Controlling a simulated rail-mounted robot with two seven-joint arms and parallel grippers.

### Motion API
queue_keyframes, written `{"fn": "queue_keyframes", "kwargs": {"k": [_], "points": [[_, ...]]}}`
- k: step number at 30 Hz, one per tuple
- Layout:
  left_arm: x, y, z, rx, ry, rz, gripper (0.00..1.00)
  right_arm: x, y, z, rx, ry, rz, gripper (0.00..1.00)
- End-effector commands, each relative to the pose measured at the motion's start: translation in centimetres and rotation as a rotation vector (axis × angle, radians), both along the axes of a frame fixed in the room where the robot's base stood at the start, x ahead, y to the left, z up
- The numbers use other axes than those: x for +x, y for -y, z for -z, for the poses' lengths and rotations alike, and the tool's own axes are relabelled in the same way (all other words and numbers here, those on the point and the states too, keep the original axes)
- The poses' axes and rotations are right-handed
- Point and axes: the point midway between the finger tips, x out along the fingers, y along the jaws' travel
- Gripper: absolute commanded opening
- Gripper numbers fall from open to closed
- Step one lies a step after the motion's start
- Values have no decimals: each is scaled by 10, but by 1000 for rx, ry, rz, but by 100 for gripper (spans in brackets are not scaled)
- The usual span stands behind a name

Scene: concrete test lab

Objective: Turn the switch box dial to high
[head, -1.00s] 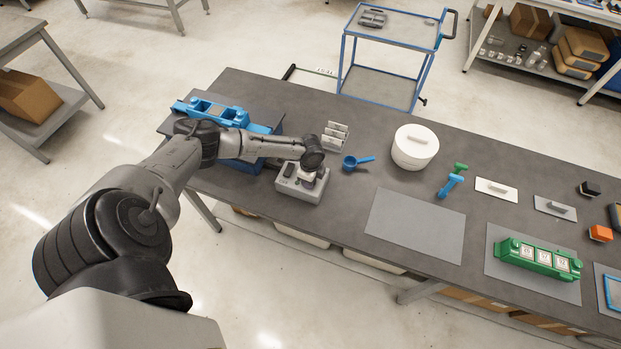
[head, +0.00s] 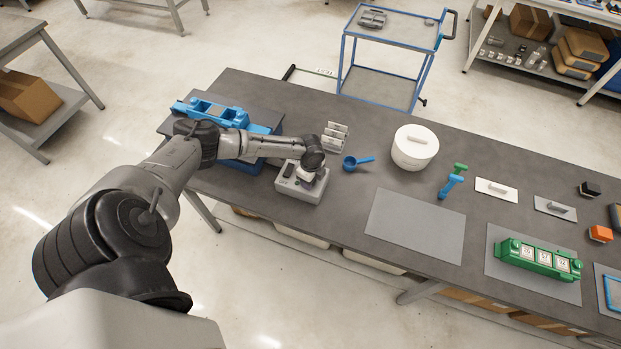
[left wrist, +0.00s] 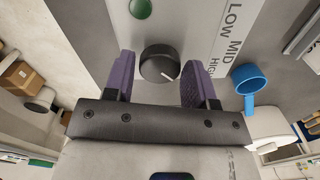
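The grey switch box (head: 296,192) stands on the dark workbench, partly hidden by my left gripper (head: 307,178). In the left wrist view, its black round dial (left wrist: 158,64) has a white pointer line slanting toward the lower right. The printed words LOW, MID and HIGH (left wrist: 217,68) run along the dial's right side. A green round part (left wrist: 141,8) is on the panel above the dial. My left gripper (left wrist: 158,70) has its purple fingers on either side of the dial, with visible gaps. My right gripper is out of view.
A blue scoop (head: 356,162) lies right of the box, with a small white rack (head: 335,136) behind it. A blue fixture (head: 222,115) stands to the left. A grey mat (head: 415,225) is bare.

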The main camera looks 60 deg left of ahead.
Motion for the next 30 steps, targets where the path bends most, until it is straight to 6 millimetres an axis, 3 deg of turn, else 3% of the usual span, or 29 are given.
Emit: {"fn": "queue_keyframes", "kwargs": {"k": [5, 15, 30], "points": [[-1, 0, 1, 1, 0, -1, 67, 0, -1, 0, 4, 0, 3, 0], [-1, -2, -6, 2, 0, -2, 67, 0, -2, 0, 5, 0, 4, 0], [0, -1, -96, 3, 1, 0, 67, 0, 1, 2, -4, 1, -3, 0]]}}
